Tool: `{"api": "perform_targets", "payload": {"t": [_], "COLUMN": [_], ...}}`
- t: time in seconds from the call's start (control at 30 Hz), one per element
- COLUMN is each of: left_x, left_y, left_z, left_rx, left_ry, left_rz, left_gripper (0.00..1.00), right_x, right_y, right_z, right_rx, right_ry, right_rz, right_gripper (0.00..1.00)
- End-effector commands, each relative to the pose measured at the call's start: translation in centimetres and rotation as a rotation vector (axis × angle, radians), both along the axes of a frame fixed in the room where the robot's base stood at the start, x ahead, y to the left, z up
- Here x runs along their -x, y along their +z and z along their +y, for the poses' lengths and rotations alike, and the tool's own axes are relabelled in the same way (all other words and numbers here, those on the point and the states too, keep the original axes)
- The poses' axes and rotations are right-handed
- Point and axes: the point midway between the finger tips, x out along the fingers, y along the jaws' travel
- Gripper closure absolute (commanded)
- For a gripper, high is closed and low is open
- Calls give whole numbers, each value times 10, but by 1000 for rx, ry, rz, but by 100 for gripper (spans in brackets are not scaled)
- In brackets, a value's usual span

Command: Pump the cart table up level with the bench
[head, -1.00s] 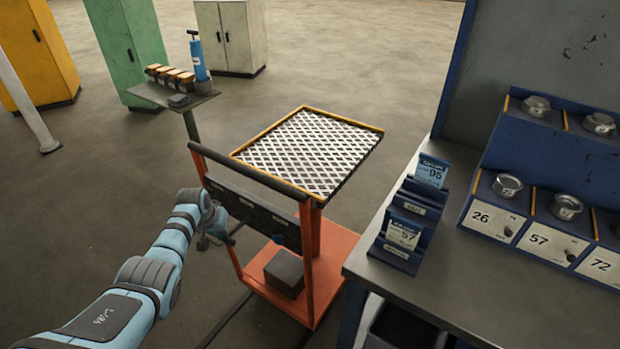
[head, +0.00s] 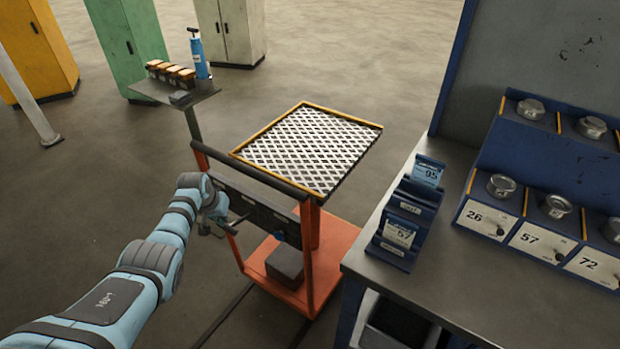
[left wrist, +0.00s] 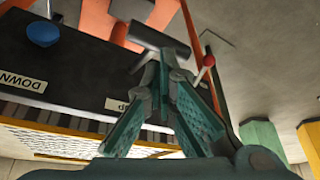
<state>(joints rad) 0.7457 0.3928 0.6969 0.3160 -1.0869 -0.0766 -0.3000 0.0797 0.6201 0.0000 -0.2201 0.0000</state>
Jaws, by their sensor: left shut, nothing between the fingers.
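The cart (head: 318,262) has an orange frame and a tabletop (head: 305,150) with a black and white lattice surface and a yellow rim. It stands left of the grey bench (head: 455,290); I cannot tell the height difference exactly. A dark panel (head: 262,215) on the cart's near side carries a blue knob (left wrist: 43,33) by a DOWN label (left wrist: 22,80), and an UP label (left wrist: 117,105). My left gripper (left wrist: 160,62) is shut and empty, its tips close to a dark T-shaped handle (left wrist: 158,38); contact is unclear. My right gripper is out of view.
A red-tipped lever (left wrist: 208,61) shows beside the left fingers. A dark block (head: 285,264) lies on the cart's lower shelf. The bench holds blue card holders (head: 408,222) and numbered bins (head: 488,218).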

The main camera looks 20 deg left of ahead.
Motion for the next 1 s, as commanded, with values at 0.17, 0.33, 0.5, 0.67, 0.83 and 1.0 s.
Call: {"api": "perform_targets", "payload": {"t": [0.17, 0.33, 0.5, 0.67, 0.83, 1.0], "left_x": [0, 1, 3, 4, 5, 7], "left_y": [-2, -14, -26, -37, -50, -61], "left_z": [0, 0, 1, 1, 1, 2], "left_rx": [0, 0, 0, 0, 1, 1], "left_ry": [0, 0, 0, 0, 1, 0], "left_rz": [0, 1, 1, 0, 0, 1], "left_gripper": [100, 100, 100, 100, 100, 100], "right_x": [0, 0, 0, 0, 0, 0], "right_y": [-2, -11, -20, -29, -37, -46], "right_z": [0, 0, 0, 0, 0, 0], "right_rx": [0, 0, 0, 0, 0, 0], "right_ry": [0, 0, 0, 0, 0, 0], "right_rz": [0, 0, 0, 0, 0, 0], "right_gripper": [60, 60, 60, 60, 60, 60]}}
